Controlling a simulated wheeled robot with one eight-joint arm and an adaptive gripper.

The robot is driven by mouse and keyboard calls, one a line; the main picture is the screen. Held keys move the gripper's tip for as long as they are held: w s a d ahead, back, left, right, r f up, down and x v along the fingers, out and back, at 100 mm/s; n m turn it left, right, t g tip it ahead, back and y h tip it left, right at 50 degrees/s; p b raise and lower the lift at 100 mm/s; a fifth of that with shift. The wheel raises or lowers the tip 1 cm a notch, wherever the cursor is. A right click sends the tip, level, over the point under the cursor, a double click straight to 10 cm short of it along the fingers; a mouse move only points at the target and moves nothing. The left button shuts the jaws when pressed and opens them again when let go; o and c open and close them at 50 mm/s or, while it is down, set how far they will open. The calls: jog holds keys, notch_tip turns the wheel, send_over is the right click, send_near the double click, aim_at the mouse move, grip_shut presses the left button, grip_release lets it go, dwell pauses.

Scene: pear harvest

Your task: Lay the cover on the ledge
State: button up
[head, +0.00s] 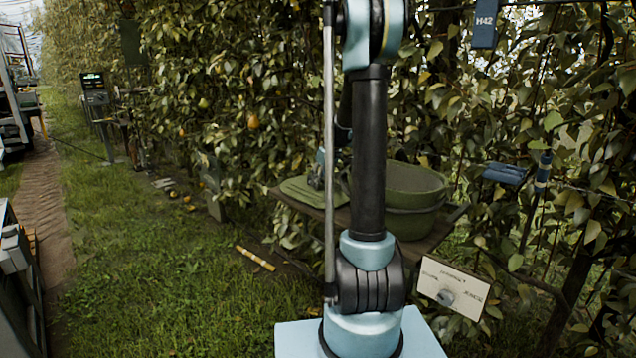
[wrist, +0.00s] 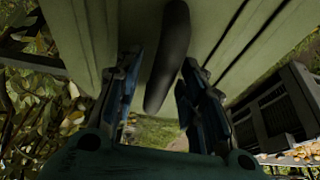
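The cover (head: 298,190) is a flat green ribbed lid. In the head view it lies at the left end of the wooden ledge (head: 437,233), beside a green tub (head: 412,185). My gripper (head: 319,172) is low over the cover, partly hidden behind my own arm. In the wrist view the cover (wrist: 232,40) fills the top, with its dark bar handle (wrist: 168,60) between my fingers. My gripper (wrist: 160,75) is open; a gap shows left of the handle, and the right finger is close to it. Whether that finger touches it I cannot tell.
A dial sign (head: 453,287) hangs in front of the ledge. Leafy hedge with pears stands behind. A blue H42 tag (head: 484,24) and a blue box (head: 505,173) hang at right. A yellow stick (head: 255,258) lies on the grass, which is otherwise fairly open at left.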

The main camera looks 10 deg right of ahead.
jog(key=v, duration=1.2)
jog(key=shift+r, duration=0.1)
